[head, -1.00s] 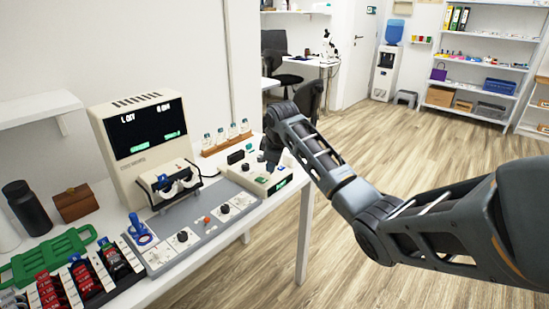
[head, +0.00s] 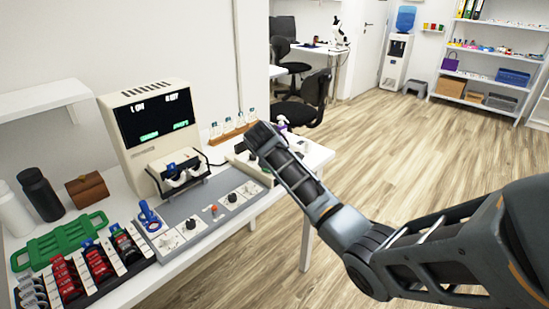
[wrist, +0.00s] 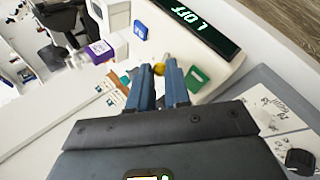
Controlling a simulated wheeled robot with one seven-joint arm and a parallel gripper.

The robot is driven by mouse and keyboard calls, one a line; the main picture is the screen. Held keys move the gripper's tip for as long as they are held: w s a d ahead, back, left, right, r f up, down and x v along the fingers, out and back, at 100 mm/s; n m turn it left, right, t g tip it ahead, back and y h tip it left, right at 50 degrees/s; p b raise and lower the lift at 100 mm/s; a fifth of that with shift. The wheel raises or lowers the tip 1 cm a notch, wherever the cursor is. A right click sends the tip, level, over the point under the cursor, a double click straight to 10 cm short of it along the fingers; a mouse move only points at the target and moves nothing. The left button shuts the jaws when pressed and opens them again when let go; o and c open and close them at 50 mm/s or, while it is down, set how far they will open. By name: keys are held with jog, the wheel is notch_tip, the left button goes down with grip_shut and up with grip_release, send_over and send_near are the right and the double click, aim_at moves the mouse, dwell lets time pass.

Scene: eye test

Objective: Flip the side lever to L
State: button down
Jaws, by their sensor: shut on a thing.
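The cream control box (wrist: 222,63) shows in the wrist view with a dark display (wrist: 196,22) of green letters that look like "L OFF". A blue piece (wrist: 140,30) and a green piece (wrist: 195,79) are on it. My gripper (wrist: 160,72) is at the box with its two blue-grey fingers close together. They are shut on the side lever, of which only a small yellowish part (wrist: 160,68) shows between the tips. Which way the lever points cannot be told. In the head view my arm hides most of the box and the fingertips.
A beige machine (head: 155,125) with a dark screen stands behind a grey panel (head: 205,222) with knobs and a blue joystick (head: 149,216). Small bottles in a wooden rack (head: 233,130) stand near the wall. A green tray (head: 60,240) and racks of coloured items lie at left.

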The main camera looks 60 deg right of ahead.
jog(key=c, duration=1.1)
grip_release()
jog(key=shift+f, duration=0.1)
